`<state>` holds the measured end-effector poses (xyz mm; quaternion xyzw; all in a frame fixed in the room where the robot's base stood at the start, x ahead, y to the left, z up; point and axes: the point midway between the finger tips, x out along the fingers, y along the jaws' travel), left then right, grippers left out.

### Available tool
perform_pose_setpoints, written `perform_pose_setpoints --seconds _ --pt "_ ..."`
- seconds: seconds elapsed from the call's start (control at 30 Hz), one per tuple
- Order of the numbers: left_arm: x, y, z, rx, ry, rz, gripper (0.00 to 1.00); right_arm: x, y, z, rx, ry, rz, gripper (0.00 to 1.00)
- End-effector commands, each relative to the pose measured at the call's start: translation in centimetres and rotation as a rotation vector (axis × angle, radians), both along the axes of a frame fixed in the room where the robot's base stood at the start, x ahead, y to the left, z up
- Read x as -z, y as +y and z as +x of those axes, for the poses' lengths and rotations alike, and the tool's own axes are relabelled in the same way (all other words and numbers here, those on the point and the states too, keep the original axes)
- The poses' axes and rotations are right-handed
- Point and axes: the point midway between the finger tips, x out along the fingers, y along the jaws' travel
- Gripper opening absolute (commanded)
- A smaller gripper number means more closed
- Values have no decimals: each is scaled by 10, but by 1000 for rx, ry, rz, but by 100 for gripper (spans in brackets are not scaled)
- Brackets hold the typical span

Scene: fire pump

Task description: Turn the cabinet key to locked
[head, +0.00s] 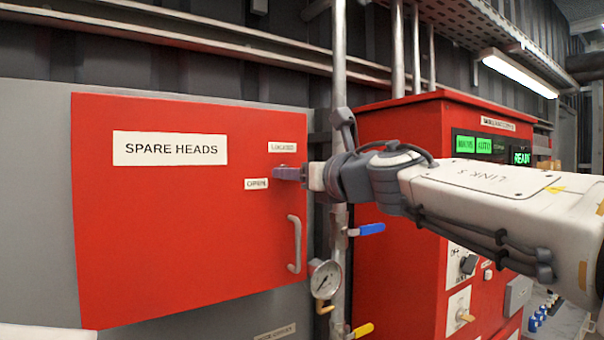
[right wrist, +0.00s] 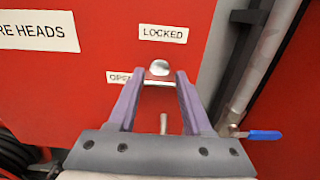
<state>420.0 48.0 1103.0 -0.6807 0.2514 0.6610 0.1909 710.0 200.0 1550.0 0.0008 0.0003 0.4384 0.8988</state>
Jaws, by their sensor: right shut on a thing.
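The red cabinet door (head: 170,235) reads SPARE HEADS and is closed. LOCKED label (head: 283,147) sits above the lock and OPEN label (head: 256,184) sits lower left of it. My right gripper (head: 280,173) reaches in from the right to the lock, its purple fingers shut on the key. In the right wrist view the round silver lock face (right wrist: 159,67) shows just beyond the fingertips. A thin pale strip of the key (right wrist: 160,83) shows between them; most of it is hidden and its exact angle is unclear. My left gripper is out of view.
A vertical pipe with a gauge (head: 326,279), a blue lever (head: 371,229) and a yellow lever (head: 362,330) stands right of the cabinet, close to my right arm. The door handle (head: 294,243) is below the lock. A red control panel (head: 400,270) stands behind my arm.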

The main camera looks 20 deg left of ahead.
Motion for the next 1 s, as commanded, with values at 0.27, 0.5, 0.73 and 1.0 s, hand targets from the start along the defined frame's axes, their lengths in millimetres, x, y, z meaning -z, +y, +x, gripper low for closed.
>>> perform_pose_setpoints --seconds 0.27,0.5,0.73,1.0 --pt "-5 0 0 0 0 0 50 -1 0 0 0 53 40 0" --pt "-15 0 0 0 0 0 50 -2 0 0 0 186 142 0" --pt "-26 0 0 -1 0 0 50 -2 0 0 0 357 277 0" --pt "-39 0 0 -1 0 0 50 -2 0 0 1 560 435 0"
